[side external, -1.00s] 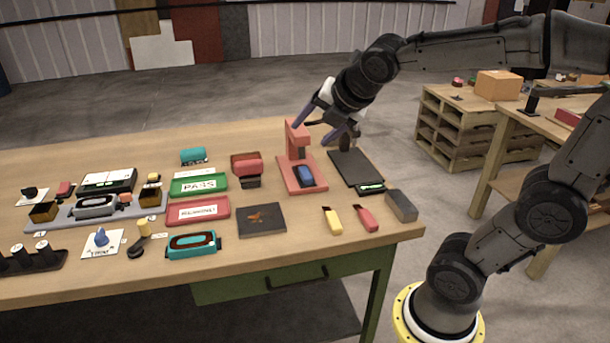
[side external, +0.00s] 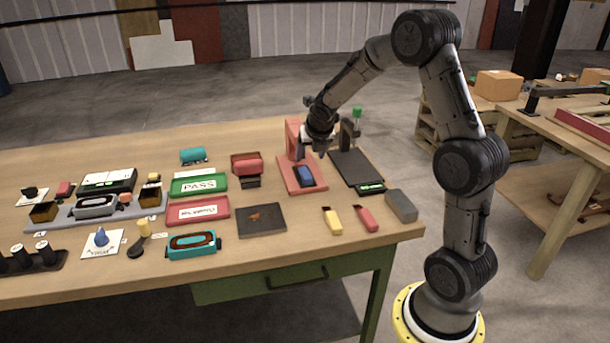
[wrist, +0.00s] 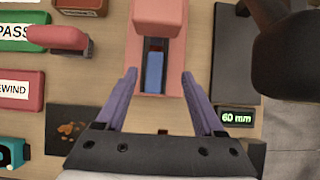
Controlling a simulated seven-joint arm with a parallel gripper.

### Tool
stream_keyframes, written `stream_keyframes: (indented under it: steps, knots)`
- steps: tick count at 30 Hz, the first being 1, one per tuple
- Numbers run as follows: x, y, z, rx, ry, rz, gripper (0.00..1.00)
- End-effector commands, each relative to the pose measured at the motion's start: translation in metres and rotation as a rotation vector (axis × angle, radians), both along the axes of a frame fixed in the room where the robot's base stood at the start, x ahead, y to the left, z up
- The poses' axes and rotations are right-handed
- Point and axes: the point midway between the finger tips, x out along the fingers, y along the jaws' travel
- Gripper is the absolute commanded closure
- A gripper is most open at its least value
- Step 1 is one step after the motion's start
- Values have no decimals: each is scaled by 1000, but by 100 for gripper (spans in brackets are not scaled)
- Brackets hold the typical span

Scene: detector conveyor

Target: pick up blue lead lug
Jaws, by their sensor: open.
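A blue block (side external: 305,176), which I take for the blue lead lug, lies in the dark slot of a pink-red stand (side external: 288,186) on the table. In the wrist view the blue block (wrist: 154,72) shows in the slot, partly under the stand's overhanging head (wrist: 158,14). My gripper (wrist: 159,78) is open, with one purple finger on each side of the slot and nothing between them. In the side view my gripper (side external: 312,152) is at the stand, above the blue block, and its fingers are partly hidden.
A black gauge plate (side external: 352,168) with an upright post stands right of the stand; its display (wrist: 237,118) reads 60 mm. A red block (side external: 247,164) and PASS tray (side external: 198,184) lie left. A dark plate (side external: 262,220), yellow marker (side external: 332,221) and grey block (side external: 401,206) lie in front.

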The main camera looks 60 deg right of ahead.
Motion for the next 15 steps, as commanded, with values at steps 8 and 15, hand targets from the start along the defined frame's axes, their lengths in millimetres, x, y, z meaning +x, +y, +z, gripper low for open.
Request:
stream_keyframes:
  steps: [8,15]
  knots:
    - [9,-8,-20,0,-2,0,30]
    - [24,-11,-49,1,1,2,30]
